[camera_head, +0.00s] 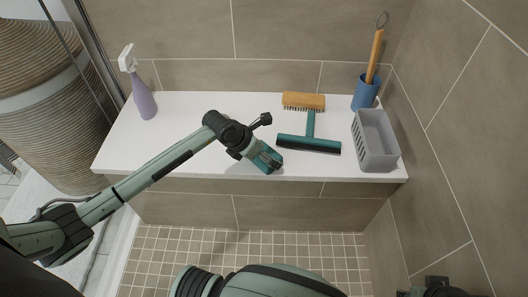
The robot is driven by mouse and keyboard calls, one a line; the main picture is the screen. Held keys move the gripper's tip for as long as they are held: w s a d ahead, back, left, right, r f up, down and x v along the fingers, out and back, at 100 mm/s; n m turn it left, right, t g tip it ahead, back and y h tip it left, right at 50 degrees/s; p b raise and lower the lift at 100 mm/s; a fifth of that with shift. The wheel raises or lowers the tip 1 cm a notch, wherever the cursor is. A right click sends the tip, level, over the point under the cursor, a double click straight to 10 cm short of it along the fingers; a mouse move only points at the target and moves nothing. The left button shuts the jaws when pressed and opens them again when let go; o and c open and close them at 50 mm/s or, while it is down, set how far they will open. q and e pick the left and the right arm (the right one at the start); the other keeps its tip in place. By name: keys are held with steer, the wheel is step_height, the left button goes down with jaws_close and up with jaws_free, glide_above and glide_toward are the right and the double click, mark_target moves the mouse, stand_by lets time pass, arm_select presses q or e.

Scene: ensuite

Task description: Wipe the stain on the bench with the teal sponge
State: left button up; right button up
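My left gripper (265,158) reaches in from the left over the front middle of the white bench (190,160). Its fingers appear closed around a small teal block, the teal sponge (269,160). The sponge is at or just above the bench top; I cannot tell whether it touches. No stain shows on the visible bench top; the arm and gripper cover part of the surface. A dark part of my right gripper (438,288) shows at the bottom right edge, away from the bench; its fingers cannot be made out.
A teal squeegee (310,144) lies right of the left gripper, with a wooden brush (303,101) behind. A grey basket (378,143) and blue cup (366,92) with a wooden-handled tool stand at the right end. A purple spray bottle (143,98) stands at the left.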

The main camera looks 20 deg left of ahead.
arm_select(q)
steer(key=shift+r+p, duration=1.85)
steer(key=shift+r, duration=0.95)
steer(key=shift+r+p, duration=1.05)
steer(key=shift+r, duration=0.5)
